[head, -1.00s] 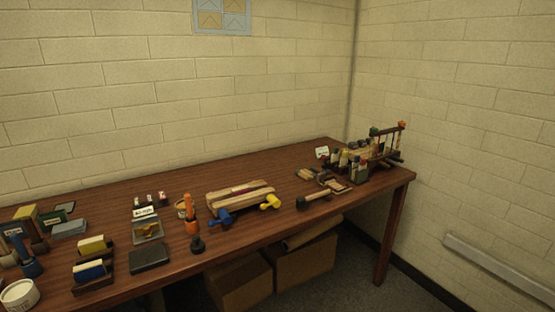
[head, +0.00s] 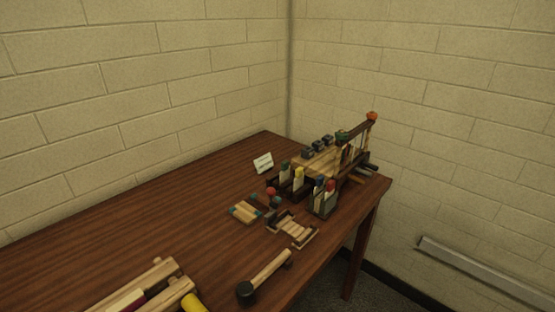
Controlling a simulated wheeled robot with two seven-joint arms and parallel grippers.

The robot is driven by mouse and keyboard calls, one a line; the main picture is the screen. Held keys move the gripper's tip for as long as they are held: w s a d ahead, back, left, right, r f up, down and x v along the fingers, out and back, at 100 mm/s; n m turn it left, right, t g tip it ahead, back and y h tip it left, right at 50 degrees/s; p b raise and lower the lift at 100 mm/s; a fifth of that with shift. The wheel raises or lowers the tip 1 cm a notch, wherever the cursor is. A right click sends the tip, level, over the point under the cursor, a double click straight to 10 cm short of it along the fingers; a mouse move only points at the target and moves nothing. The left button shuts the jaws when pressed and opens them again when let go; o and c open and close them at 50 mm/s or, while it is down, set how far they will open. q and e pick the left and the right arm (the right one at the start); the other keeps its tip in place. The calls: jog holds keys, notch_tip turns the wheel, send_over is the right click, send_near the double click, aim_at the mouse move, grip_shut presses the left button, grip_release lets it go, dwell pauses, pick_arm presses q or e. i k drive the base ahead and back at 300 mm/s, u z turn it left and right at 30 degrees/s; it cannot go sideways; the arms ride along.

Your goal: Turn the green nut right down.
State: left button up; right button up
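A wooden frame with a dark crossbar (head: 357,128) stands at the far right end of the table, near the corner. A dark green knob-like piece (head: 341,135), which looks like the green nut, sits at the crossbar's near-left end. An orange-red one (head: 372,116) tops the other end. At this size I cannot tell how far down the green nut sits on its post. Neither of my grippers is in view.
Bottles with coloured caps (head: 325,198) stand before the frame. A small wooden tray (head: 293,230), a mallet (head: 264,277), a flat block set (head: 245,211) and a white card (head: 263,163) lie nearby. A wooden clamp (head: 150,290) is at lower left. The table's left-middle (head: 150,222) is clear.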

aim_at(339, 136)
jog(key=z, duration=0.4)
jog(key=k, duration=0.55)
jog(key=z, duration=1.25)
jog(key=i, duration=1.2)
jog(key=u, duration=0.95)
jog(key=i, duration=0.75)
jog(key=u, duration=0.7)
